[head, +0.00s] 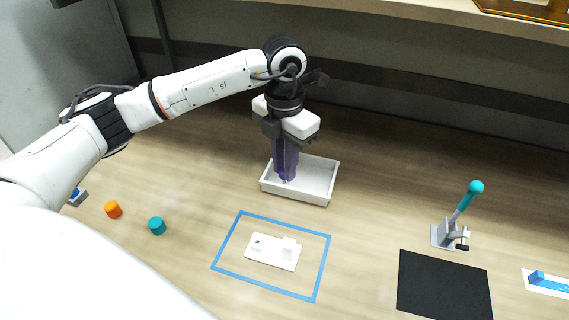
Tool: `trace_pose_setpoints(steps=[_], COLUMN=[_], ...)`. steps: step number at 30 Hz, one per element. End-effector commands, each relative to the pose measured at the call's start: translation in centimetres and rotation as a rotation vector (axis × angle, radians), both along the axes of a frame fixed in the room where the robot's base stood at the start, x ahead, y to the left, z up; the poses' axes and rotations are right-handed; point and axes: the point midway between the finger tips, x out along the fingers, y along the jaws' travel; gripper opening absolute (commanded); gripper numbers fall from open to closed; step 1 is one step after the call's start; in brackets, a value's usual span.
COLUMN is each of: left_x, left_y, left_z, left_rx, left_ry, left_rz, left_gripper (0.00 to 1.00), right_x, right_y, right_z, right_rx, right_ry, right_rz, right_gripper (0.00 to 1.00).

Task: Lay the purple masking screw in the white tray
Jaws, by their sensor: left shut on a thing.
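My left gripper (286,165) points down over the left part of the white tray (322,179). It is shut on the purple masking screw (284,177), of which only a small part shows low between the fingers. The screw is at or just above the tray floor; I cannot tell whether it touches. The rest of the tray looks empty. My right gripper is not in view.
In front of the tray, a blue tape outline (323,264) surrounds a white plate (262,252).

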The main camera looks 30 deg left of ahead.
Motion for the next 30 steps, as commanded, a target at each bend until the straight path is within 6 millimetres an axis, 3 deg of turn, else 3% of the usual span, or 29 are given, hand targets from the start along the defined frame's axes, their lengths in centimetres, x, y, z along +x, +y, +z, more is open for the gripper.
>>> trace_pose_setpoints(steps=[13,14,15,24,30], left_x=[0.0,0.0,0.0,0.0,0.1], left_y=[0.0,0.0,0.0,0.0,0.0], left_z=[-1.3,-1.2,-1.2,-1.0,1.2], left_rx=[-0.001,-0.001,-0.001,-0.001,-0.001], left_ry=[-0.001,-0.001,-0.001,-0.001,-0.006], left_rz=[0.0,0.0,0.0,0.001,0.001], left_gripper=[0.0,0.21,0.26,0.26,0.26], right_x=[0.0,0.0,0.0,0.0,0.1], right_y=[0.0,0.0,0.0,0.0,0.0], right_z=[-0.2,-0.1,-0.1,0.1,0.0], right_rx=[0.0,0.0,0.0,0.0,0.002], right_ry=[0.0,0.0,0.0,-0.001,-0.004], right_rz=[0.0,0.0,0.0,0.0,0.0], right_gripper=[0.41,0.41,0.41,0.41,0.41])
